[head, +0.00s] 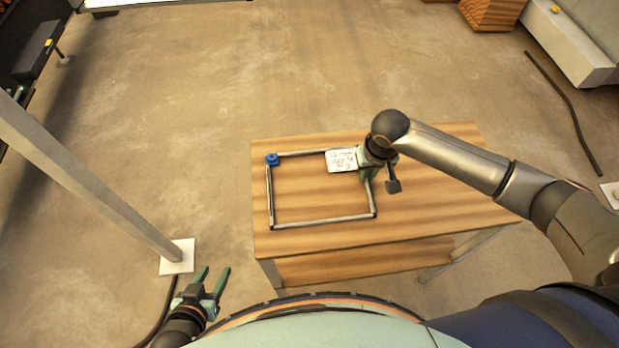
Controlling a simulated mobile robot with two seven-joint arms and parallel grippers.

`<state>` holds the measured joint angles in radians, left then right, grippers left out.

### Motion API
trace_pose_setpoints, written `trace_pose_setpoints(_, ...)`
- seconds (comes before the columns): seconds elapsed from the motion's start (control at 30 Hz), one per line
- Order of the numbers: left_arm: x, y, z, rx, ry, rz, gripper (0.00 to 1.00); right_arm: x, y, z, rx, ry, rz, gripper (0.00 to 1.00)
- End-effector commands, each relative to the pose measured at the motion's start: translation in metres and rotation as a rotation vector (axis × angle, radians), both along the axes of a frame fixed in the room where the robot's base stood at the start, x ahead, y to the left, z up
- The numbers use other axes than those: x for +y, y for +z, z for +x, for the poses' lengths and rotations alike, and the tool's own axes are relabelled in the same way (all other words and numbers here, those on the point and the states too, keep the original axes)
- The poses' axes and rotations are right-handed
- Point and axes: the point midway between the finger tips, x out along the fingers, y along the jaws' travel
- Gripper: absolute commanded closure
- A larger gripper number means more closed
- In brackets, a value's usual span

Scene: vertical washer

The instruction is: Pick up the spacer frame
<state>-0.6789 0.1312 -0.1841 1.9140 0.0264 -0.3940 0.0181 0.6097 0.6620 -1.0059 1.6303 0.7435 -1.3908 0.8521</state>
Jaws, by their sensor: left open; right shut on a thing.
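The spacer frame (320,220) is a thin grey rectangle lying on the wooden table (440,220). A blue piece (272,159) sits at its far left corner. A white label with writing (341,160) lies at its far side, next to my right gripper. My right gripper (368,172) is shut on the frame near its far right corner; the wrist hides part of that corner. My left gripper (214,280) is open and empty, low at the left, off the table's near left corner and apart from the frame.
A grey post (90,180) with a white foot stands on the floor at the left. The table's right part is bare. Wooden boxes (491,12) and a pale machine base (570,45) stand at the far right. A dark cable (565,110) lies on the floor there.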

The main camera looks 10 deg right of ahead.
Motion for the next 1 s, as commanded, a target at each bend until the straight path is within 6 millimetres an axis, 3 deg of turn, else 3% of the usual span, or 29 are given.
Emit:
trace_pose_setpoints(0.67,0.000,0.000,0.000,0.001,0.000,0.000,0.50,0.000,0.002,0.000,-0.001,0.000,0.000,1.00)
trace_pose_setpoints(0.83,0.000,0.003,0.000,0.001,0.000,0.000,0.50,0.000,0.016,0.001,-0.002,0.000,0.002,1.00)
trace_pose_setpoints(1.0,0.000,0.008,0.000,0.001,0.000,0.000,0.50,0.004,0.042,-0.007,-0.001,0.003,0.002,1.00)
